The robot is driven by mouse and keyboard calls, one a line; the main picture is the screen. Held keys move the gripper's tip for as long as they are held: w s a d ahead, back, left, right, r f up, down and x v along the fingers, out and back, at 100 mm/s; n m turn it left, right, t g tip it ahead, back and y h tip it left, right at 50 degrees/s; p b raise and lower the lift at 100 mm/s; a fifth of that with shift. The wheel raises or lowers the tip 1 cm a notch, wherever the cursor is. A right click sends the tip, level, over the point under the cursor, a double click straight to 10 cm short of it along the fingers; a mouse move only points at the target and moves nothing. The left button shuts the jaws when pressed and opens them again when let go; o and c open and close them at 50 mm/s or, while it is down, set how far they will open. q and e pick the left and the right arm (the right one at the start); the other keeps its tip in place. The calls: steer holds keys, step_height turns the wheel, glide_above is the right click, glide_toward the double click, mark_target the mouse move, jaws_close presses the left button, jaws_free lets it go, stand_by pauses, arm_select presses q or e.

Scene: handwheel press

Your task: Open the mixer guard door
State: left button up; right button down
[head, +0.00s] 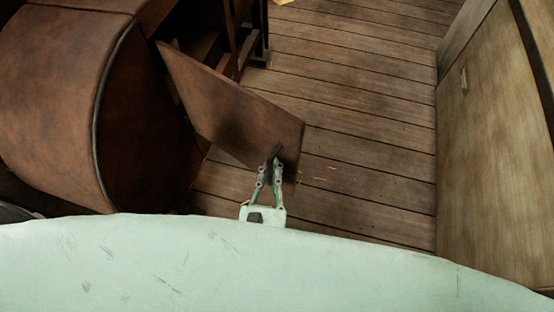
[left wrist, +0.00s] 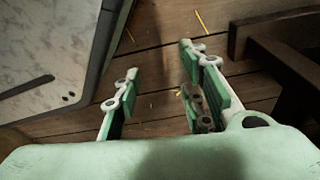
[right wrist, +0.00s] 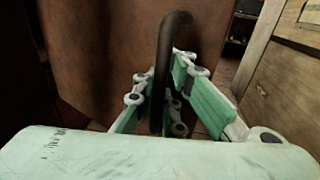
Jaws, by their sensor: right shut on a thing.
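The guard door (head: 235,110) is a flat brown panel standing out at an angle from the brown rounded machine body (head: 60,80), with a dark opening behind it. In the right wrist view the door (right wrist: 105,60) fills the left and middle. Its dark curved bar handle (right wrist: 172,60) stands between the fingers of my right gripper (right wrist: 165,85). The right gripper (head: 275,165) is shut on this handle near the door's free lower right corner. My left gripper (left wrist: 158,75) shows only in the left wrist view, fingers apart, with nothing between them.
A plank floor (head: 350,110) with small yellow scraps lies clear to the right of the door. A wooden cabinet or wall panel (head: 495,150) bounds the right side. In the left wrist view, a grey-framed marbled panel (left wrist: 40,50) is at left and a dark wooden frame (left wrist: 275,45) at right.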

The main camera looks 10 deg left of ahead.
steer(key=c, duration=1.8)
jaws_free()
steer(key=shift+s+d, duration=0.2)
steer(key=shift+d, duration=0.15)
steer(key=shift+c, duration=0.2)
steer(key=shift+o, duration=0.2)
steer(key=shift+a, duration=0.15)
steer(key=shift+w, duration=0.15)
